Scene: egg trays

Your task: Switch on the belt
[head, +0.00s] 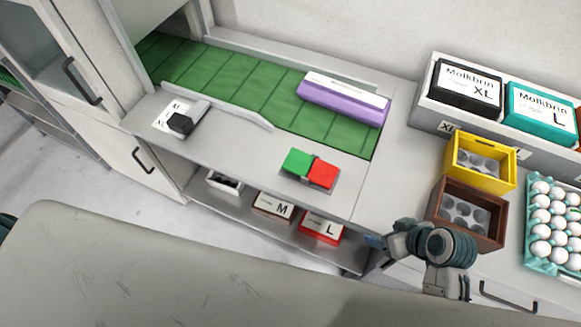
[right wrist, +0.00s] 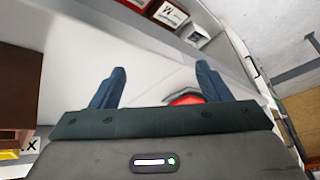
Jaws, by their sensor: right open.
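The green belt (head: 225,75) runs along the back of the counter, with a purple carton (head: 342,99) lying on its right part. In front of it is a switch box with a green button (head: 298,162) on the left and a red button (head: 323,174) on the right. My right gripper (head: 373,241) is below and right of the buttons, apart from them. In the right wrist view its two blue fingers (right wrist: 158,88) are spread with nothing between them. A red patch, likely the red button (right wrist: 187,98), shows beside one finger, partly hidden. My left gripper is not in view.
A black device (head: 186,120) stands on the counter at left. A brown box (head: 467,212), a yellow box (head: 481,161) and an egg tray (head: 552,222) lie to the right. Labelled cartons (head: 322,227) sit on the shelf below. The counter around the buttons is clear.

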